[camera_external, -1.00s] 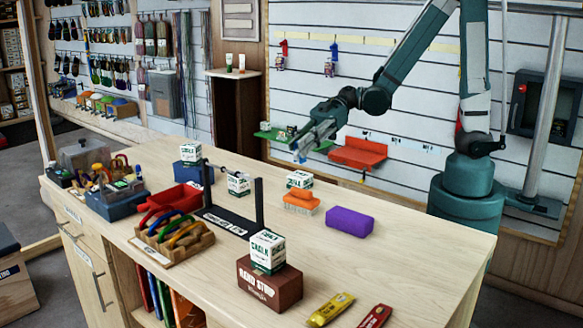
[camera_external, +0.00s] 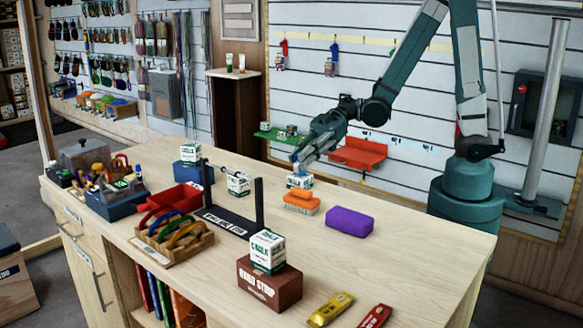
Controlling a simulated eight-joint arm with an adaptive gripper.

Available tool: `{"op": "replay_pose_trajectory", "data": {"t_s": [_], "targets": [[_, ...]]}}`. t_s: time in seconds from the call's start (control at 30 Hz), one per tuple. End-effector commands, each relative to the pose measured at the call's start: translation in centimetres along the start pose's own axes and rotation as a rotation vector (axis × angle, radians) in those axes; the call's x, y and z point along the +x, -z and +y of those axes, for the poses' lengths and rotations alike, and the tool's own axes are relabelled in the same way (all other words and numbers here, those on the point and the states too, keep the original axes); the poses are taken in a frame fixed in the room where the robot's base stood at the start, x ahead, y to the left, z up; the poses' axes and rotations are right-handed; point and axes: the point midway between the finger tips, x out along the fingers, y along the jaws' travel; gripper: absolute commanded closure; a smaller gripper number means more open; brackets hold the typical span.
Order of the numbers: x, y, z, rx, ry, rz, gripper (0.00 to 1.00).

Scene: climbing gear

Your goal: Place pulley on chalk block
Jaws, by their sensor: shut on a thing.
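My gripper (camera_external: 300,160) is shut on a small bluish thing (camera_external: 296,168), which appears to be the pulley; its shape is too small and too covered by the fingers to make out. The gripper points down, directly over a white and green chalk block (camera_external: 300,182) that stands on the table behind an orange brush. The held thing is at or just above the block's top; I cannot tell whether they touch. Other similar chalk blocks stand at the middle (camera_external: 238,184), on a blue box (camera_external: 190,152), and on a brown block in front (camera_external: 267,250).
The orange brush (camera_external: 301,200) stands just in front of the block, and a purple block (camera_external: 349,221) lies to the right. A black frame (camera_external: 260,205) stands to the left. The brown block (camera_external: 270,284) is nearer the front. The table's right side is mostly clear.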

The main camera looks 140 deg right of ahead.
Motion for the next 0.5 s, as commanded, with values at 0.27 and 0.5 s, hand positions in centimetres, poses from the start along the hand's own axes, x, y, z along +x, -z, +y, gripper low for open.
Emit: {"op": "replay_pose_trajectory", "data": {"t_s": [0.27,0.5], "targets": [[0.0,-0.03,-0.02,0.0,0.0,0.0,0.97],[0.08,-0.24,-0.02,0.0,0.0,0.0,0.69]]}}
